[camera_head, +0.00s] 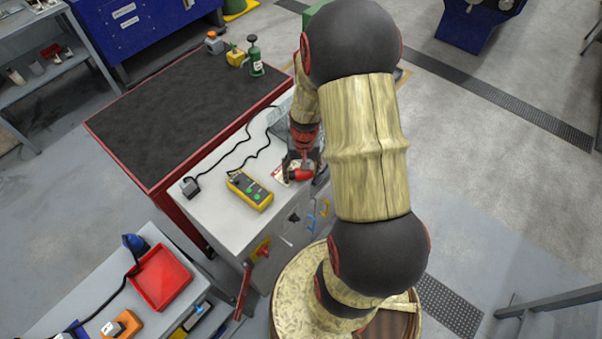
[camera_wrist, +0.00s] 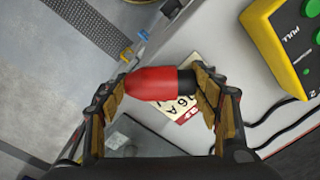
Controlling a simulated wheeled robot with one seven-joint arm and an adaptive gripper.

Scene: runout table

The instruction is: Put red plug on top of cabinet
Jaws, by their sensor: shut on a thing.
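The red plug (camera_wrist: 152,84), with a black end, lies crosswise between the two fingers of my gripper (camera_wrist: 163,88) in the wrist view. The gripper is shut on it, one finger at each end. In the head view the red plug (camera_head: 304,175) shows at my gripper (camera_head: 301,168), over the front right part of the grey cabinet top (camera_head: 213,200). I cannot tell whether the plug touches the top. A white card with red and black print (camera_wrist: 187,104) lies on the top below the plug.
A yellow control box (camera_head: 249,190) with green buttons and a black cable stands left of my gripper. A grey plug (camera_head: 189,187) lies at the top's left edge. The dark red-rimmed table (camera_head: 170,112) adjoins behind. A red tray (camera_head: 160,278) is on the lower left bench.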

